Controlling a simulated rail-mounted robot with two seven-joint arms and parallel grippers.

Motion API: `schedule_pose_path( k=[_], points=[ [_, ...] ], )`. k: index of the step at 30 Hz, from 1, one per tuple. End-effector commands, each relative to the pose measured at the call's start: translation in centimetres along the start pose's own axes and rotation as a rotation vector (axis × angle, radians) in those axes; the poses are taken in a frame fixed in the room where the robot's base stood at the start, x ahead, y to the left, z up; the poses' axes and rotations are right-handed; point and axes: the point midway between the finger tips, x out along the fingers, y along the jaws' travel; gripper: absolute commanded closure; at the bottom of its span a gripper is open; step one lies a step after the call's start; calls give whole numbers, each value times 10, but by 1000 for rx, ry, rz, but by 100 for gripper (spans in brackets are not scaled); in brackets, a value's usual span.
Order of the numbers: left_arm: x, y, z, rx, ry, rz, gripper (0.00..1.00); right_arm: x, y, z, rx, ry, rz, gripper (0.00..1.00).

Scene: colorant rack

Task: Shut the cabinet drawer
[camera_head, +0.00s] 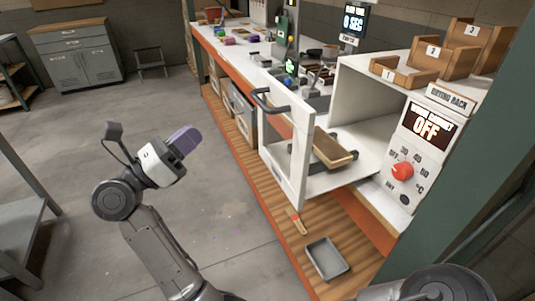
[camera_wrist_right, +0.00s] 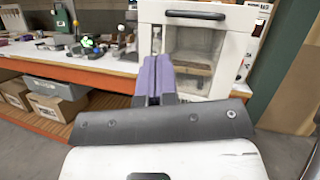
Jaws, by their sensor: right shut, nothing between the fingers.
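The white cabinet (camera_head: 372,88) stands at the right end of the bench, with its front opening uncovered. Its drawer (camera_head: 304,150) is pulled out toward the aisle; the white front has a window and a dark handle (camera_head: 268,100). A wooden-topped piece (camera_head: 334,151) lies behind the front. My right gripper (camera_head: 188,138), with purple fingers, is shut and empty over the floor, left of the drawer front and apart from it. In the right wrist view, the shut fingers (camera_wrist_right: 153,72) point toward the drawer front (camera_wrist_right: 222,54), overlapping its lower left side. My left gripper is not in view.
A red knob (camera_head: 402,171) and an "OFF" display are on the cabinet's side panel. A grey tray (camera_head: 327,258) lies on the wooden lower shelf. Bottles and tools crowd the bench behind. The floor (camera_head: 95,120) around my right gripper is clear.

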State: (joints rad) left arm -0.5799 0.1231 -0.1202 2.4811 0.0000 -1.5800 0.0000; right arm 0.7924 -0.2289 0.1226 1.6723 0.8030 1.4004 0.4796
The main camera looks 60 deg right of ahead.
Motion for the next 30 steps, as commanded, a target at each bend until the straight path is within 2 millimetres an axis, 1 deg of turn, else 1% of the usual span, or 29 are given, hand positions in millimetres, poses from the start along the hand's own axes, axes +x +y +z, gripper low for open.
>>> schedule_pose_path(
  k=[1, 3, 6, 9, 12, 14, 17, 20, 30],
  points=[
    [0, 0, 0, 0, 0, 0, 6, 0, -5, -14, 23, 83, -32, 100],
    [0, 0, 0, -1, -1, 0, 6, -3, -12, -30, 53, 187, -77, 100],
    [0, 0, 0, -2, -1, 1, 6, -8, -20, -48, 89, 300, -139, 100],
    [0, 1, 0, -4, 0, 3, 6, -14, -27, -60, 119, 373, -190, 100],
    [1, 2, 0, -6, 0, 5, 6, -17, -30, -67, 147, 414, -223, 100],
    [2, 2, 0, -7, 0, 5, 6, -15, -31, -69, 168, 416, -230, 100],
    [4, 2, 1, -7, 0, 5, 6, -8, -32, -73, 181, 412, -233, 100],
    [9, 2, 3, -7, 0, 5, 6, 5, -35, -80, 183, 411, -234, 100],
    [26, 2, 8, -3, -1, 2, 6, 62, -46, -106, 182, 410, -234, 100]
  ],
)
